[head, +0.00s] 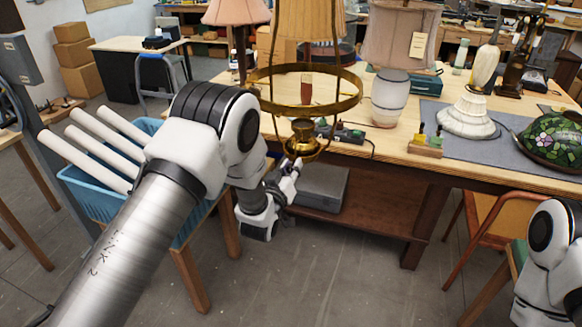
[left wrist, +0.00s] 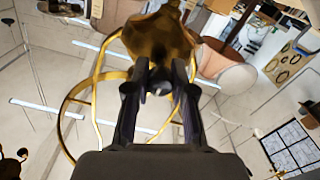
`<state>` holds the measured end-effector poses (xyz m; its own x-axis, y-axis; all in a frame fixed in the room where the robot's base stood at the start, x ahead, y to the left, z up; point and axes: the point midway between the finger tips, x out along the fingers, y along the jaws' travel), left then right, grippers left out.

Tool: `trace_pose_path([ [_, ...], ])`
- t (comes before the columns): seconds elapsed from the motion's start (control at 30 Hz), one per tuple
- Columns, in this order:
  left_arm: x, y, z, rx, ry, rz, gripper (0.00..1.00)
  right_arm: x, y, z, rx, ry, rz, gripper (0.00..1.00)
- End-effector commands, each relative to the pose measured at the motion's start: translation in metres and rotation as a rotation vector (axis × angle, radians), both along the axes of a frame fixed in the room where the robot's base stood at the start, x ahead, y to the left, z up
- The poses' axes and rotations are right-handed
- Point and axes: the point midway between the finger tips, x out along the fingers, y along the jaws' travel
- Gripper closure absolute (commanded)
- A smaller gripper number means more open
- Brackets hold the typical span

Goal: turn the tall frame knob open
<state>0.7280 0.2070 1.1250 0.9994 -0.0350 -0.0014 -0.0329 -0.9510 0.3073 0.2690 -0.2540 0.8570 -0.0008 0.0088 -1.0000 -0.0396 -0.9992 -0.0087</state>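A brass lamp frame with a wide ring (head: 305,90) and a rounded brass body (head: 302,141) below it stands at the table's near edge. The brass body also shows in the left wrist view (left wrist: 160,38), just beyond my fingertips. My left gripper (head: 290,172) is just under the brass body, pointing up at it. In the left wrist view its two fingers (left wrist: 161,68) stand apart, with a small grey-white patch between them. I cannot make out the knob clearly, nor whether the fingertips touch brass. My right gripper is outside the views.
The wooden table (head: 405,150) holds a white ceramic lamp (head: 390,98), a small wooden block with bits (head: 425,146) and a stained-glass shade (head: 555,140). A blue crate (head: 85,190) with white tubes is at left. A grey case (head: 322,188) lies on the lower shelf.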

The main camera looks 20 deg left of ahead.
Motion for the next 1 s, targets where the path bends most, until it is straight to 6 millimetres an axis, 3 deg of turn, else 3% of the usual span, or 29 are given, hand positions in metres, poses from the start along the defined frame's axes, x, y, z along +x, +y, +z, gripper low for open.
trace_pose_path([
  [0.47,0.000,0.000,-0.002,0.052,-0.004,0.001,1.00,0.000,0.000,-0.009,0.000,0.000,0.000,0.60],
  [1.0,0.000,-0.002,-0.005,0.461,-0.020,0.001,1.00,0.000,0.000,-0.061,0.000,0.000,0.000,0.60],
])
